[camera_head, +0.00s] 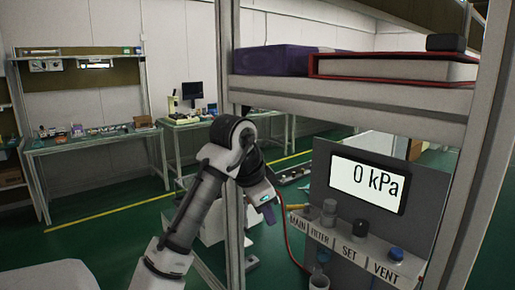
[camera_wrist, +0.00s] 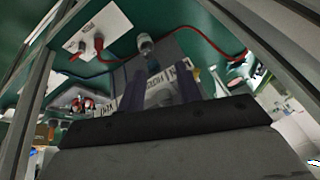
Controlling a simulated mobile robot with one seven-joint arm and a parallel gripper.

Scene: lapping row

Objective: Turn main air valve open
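The grey air panel (camera_head: 420,185) stands at the right of the head view, with a display reading 0 kPa (camera_head: 369,185). Its sloped front strip carries the labels MAIN, FILTER, SET and VENT. A small yellow handle (camera_head: 297,207) lies above the MAIN label (camera_head: 298,222), at the panel's left end. My gripper (camera_head: 268,212) hangs just left of that handle, apart from it as far as I can see. In the wrist view the two dark fingers of my gripper (camera_wrist: 162,88) stand apart with nothing held between them. The label strip (camera_wrist: 160,99) shows beyond the fingers; the handle cannot be made out there.
A blue VENT knob (camera_head: 396,254) and a grey SET knob (camera_head: 353,225) stand on the strip. A red hose (camera_head: 287,245) runs down left of the panel. A rack post (camera_head: 229,130) rises close behind my arm; a shelf (camera_head: 350,97) with a red binder (camera_head: 390,67) is above.

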